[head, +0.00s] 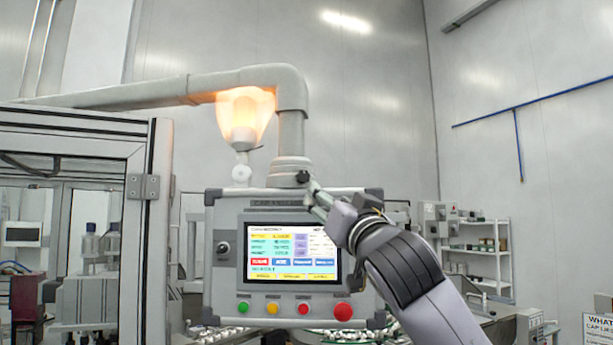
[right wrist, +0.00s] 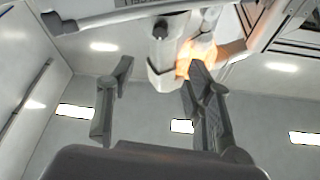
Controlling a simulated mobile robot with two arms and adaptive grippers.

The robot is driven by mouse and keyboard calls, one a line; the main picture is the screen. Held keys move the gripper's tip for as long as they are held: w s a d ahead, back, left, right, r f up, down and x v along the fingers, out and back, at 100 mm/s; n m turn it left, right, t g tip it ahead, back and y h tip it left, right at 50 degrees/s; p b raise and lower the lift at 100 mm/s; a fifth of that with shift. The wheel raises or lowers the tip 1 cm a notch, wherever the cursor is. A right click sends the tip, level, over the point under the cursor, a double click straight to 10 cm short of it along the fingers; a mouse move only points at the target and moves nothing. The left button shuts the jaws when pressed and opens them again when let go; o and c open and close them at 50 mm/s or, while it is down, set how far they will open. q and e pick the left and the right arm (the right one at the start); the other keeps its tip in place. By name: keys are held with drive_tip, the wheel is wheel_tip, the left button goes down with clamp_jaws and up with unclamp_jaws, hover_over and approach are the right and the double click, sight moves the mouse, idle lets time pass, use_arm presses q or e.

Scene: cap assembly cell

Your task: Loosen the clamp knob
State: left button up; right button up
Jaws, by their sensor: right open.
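A small dark knob (head: 303,176), which looks like the clamp knob, sits at the collar where the grey support pipe (head: 291,135) meets the top of the control panel (head: 216,290). My right gripper (head: 314,194) is raised in front of the panel's upper right, with its fingertips close to the knob. I cannot tell whether they touch it. In the right wrist view the two fingers (right wrist: 160,68) are spread apart, with nothing clearly held between them. My left gripper is out of view.
A glowing orange lamp (head: 243,115) hangs left of the pipe. The panel has a lit screen (head: 270,245), a red button (head: 343,311) and smaller buttons below. A framed glass enclosure (head: 150,230) stands at left, and shelves (head: 480,250) stand behind at right.

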sight(305, 177)
drive_tip(key=p+x, duration=0.9)
drive_tip(key=x, duration=0.5)
drive_tip(key=shift+w+r, duration=0.2)
drive_tip(key=shift+w, duration=0.15)
drive_tip(key=shift+w+a+r+p, duration=0.1)
drive_tip(key=shift+w+a+p, duration=0.2)
drive_tip(key=shift+w, duration=0.3)
drive_tip(key=shift+d, duration=0.1)
drive_tip(key=shift+c, duration=0.3)
clamp_jaws()
